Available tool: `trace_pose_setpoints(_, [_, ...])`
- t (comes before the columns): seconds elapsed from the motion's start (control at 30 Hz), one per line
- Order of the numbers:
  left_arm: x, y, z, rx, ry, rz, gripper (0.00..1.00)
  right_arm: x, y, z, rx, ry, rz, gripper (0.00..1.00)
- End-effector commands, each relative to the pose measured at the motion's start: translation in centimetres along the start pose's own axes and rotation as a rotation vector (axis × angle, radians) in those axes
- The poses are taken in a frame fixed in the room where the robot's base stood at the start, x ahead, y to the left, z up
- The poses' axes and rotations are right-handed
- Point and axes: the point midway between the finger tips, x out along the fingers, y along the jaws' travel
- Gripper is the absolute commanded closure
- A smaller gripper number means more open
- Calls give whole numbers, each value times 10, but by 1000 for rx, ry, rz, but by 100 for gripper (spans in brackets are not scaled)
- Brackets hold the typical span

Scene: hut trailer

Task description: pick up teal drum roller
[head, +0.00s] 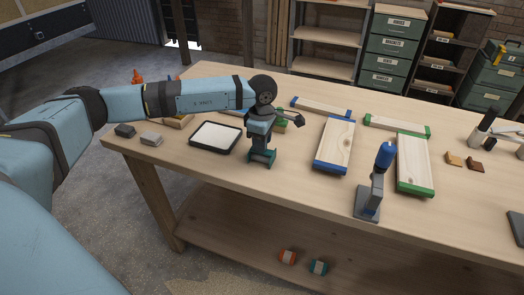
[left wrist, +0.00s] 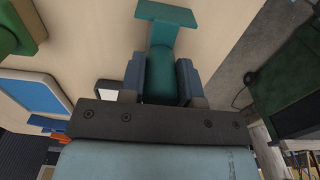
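The teal drum roller (head: 262,157) stands near the middle of the workbench, left of a blue-topped tool. In the left wrist view the roller shows as a teal drum (left wrist: 160,78) with a wider flat teal end (left wrist: 166,14). My left gripper (head: 261,138) points down over it. In the left wrist view its two fingers (left wrist: 160,84) lie against both sides of the drum with no clear gap, so it looks shut on the drum. The palm side of the drum is partly hidden. I cannot tell whether the roller's lower end touches the bench. My right gripper is not in view.
A white-topped dark tray (head: 215,137) lies just left of the roller. A blue-ended board (head: 334,145), a blue-topped stand (head: 372,188) and a green-ended board (head: 413,163) lie to the right. Bare bench (head: 230,170) shows in front.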

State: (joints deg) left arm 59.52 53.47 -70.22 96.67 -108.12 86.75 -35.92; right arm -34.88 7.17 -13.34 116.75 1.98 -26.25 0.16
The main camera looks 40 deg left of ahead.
Motion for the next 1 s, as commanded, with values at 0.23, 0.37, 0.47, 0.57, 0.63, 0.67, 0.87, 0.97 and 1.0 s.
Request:
trace_pose_setpoints(0.23, [0,0,0,0,0,0,97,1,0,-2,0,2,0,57])
trace_pose_setpoints(0.37, [-1,0,0,0,0,1,97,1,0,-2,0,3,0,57])
trace_pose_setpoints(0.47, [-6,0,0,-1,0,1,97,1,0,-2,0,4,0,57])
trace_pose_setpoints(0.57, [-14,1,0,-1,-1,2,97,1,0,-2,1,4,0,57])
trace_pose_setpoints(0.63, [-25,1,0,-1,-1,2,97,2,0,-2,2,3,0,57])
trace_pose_setpoints(0.67, [-30,1,0,-1,-1,2,97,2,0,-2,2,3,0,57])
trace_pose_setpoints(0.87, [-82,1,0,0,-2,6,97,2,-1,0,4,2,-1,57])
trace_pose_setpoints(0.97, [-113,1,0,1,-2,6,97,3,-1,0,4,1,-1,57])
trace_pose_setpoints(1.0, [-124,1,0,1,-2,5,97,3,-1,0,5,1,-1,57])
